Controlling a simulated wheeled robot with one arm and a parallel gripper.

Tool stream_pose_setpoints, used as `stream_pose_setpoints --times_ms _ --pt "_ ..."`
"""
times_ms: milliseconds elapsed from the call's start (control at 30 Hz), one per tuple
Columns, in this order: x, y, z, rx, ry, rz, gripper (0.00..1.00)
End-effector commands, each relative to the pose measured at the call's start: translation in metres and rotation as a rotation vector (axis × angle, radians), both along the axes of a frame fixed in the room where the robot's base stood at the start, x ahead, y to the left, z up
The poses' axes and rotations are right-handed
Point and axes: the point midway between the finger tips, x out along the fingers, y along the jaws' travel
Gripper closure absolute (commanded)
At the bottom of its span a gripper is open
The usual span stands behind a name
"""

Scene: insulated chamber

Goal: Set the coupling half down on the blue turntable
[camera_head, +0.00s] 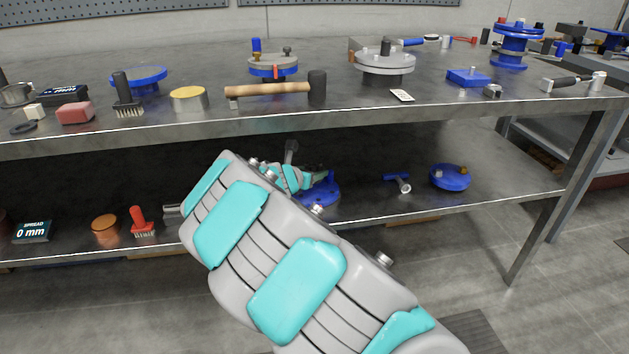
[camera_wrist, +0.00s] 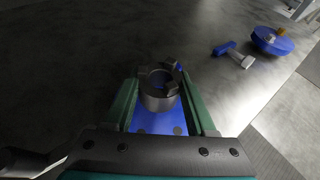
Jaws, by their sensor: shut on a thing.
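The coupling half (camera_wrist: 158,97) is a dark grey metal ring with raised lugs, seen from above in the wrist view. My gripper (camera_wrist: 158,82) has its two green fingers on either side of it and is shut on it. The blue turntable (camera_wrist: 150,122) shows directly beneath and on the near side of the coupling half. In the head view the blue turntable (camera_head: 325,190) sits on the lower shelf, partly hidden by my arm. The coupling half is not clearly visible there. I cannot tell whether its underside touches the turntable.
A blue-handled tool (camera_head: 398,182) and a round blue fixture (camera_head: 450,177) lie to the right on the lower shelf (camera_head: 510,172). An orange-brown disc (camera_head: 105,226) and red brush (camera_head: 142,222) stand left. The upper shelf's front edge (camera_head: 420,112) overhangs this space.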

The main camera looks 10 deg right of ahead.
Motion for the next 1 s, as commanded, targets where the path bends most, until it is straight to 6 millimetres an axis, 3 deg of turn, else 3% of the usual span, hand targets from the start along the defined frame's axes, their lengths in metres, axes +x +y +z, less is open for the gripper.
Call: stream_pose_setpoints --times_ms 167,467,833,867,1000 --pt "0.007 -0.006 -0.003 0.0 0.0 -0.001 1.0" --pt "0.007 -0.006 -0.036 -0.004 0.002 0.0 1.0" --pt "0.007 -0.006 -0.04 -0.001 -0.001 -0.001 1.0" --pt "0.007 -0.006 -0.04 -0.001 -0.001 -0.001 0.43" --pt "0.007 -0.006 -0.039 0.0 0.0 0.0 0.27"
